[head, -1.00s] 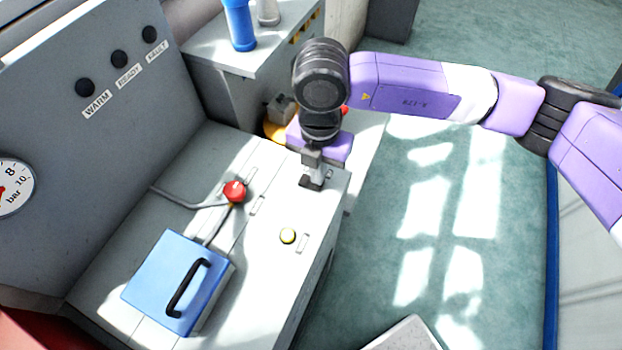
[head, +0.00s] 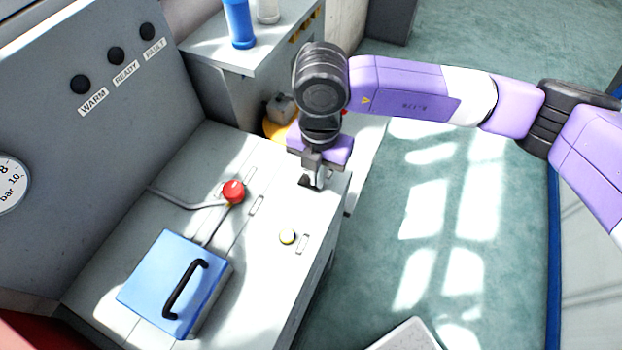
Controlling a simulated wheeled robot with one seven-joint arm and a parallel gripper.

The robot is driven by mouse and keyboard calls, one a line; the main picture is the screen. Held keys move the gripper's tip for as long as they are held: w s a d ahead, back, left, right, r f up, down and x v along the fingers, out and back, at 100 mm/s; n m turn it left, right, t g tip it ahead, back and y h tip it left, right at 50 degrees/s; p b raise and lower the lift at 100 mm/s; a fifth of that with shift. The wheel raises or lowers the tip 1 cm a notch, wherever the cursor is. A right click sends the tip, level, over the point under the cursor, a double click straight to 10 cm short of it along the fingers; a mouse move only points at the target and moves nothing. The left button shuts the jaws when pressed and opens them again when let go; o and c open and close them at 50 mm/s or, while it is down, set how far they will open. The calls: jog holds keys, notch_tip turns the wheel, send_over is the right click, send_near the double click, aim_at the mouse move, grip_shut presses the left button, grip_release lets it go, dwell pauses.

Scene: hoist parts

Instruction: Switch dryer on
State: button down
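The grey machine (head: 215,150) has a sloped back panel with three dark, unlit round lamps labelled WARM (head: 81,84), READY (head: 116,56) and FAULT (head: 147,32). My gripper (head: 314,182) points down at the right back corner of its light top. A small dark part (head: 304,182), possibly a switch, shows beside the fingertips; the fingers partly hide it. I cannot tell whether they touch it or how far apart they are.
A blue box with a black handle (head: 175,283) stands at the front of the top. A pressure gauge (head: 10,184) is at the left edge. A blue cylinder (head: 238,25) stands on a cabinet behind. The green floor (head: 440,215) on the right is mostly clear.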

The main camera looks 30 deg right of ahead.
jog(key=shift+r+p, duration=2)
jog(key=shift+r, duration=1.45)
